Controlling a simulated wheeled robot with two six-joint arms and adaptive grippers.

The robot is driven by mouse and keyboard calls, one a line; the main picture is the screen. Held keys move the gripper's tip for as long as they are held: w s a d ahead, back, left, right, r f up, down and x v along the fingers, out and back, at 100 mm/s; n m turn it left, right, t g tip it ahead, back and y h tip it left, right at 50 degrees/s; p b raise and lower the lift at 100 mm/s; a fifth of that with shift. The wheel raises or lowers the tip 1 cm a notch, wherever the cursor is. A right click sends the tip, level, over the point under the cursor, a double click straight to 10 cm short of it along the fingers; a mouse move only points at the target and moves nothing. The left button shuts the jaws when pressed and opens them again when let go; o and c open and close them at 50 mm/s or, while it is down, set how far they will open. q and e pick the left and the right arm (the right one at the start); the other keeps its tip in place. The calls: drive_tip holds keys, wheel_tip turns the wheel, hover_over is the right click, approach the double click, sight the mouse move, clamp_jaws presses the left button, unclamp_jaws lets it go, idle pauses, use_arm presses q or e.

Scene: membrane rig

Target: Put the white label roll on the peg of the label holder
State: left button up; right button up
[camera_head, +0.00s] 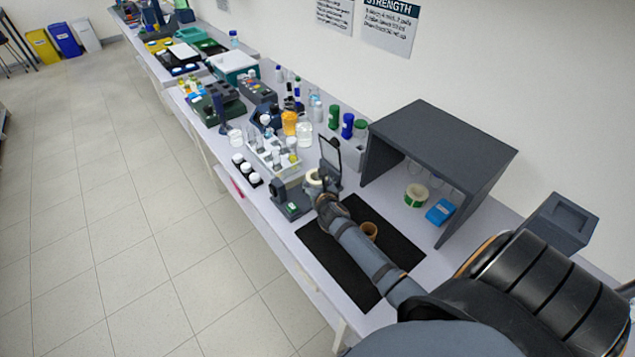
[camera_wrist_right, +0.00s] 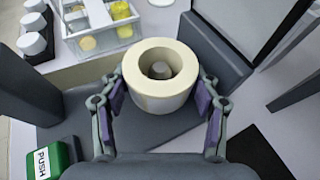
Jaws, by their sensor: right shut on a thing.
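The white label roll (camera_wrist_right: 137,84), cream-white with a wide hole, is held by my right gripper (camera_wrist_right: 162,98); its purple-padded fingers press on the roll's two sides. In the head view the roll (camera_head: 313,179) is at the end of my right arm, partly covered by the gripper (camera_head: 321,188). The label holder (camera_head: 290,199) is a dark grey device with a green PUSH button (camera_wrist_right: 55,161). Its grey peg (camera_wrist_right: 160,70) shows inside the roll's hole, roughly centred. I cannot tell how far down the peg the roll sits. My left gripper is out of view.
A black mat (camera_head: 341,283) bears a brown ring (camera_head: 370,231). A dark shelf box (camera_head: 440,150) covers a green-and-white roll (camera_head: 416,196) and a blue box (camera_head: 440,212). A vial rack (camera_head: 272,160) and white-capped jars (camera_head: 247,170) stand close to the holder.

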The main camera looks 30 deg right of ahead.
drive_tip(key=shift+f, duration=0.1)
drive_tip(key=o, duration=1.1)
drive_tip(key=shift+o, duration=0.2)
drive_tip(key=v, duration=1.2)
drive_tip(key=shift+a+f, duration=0.1)
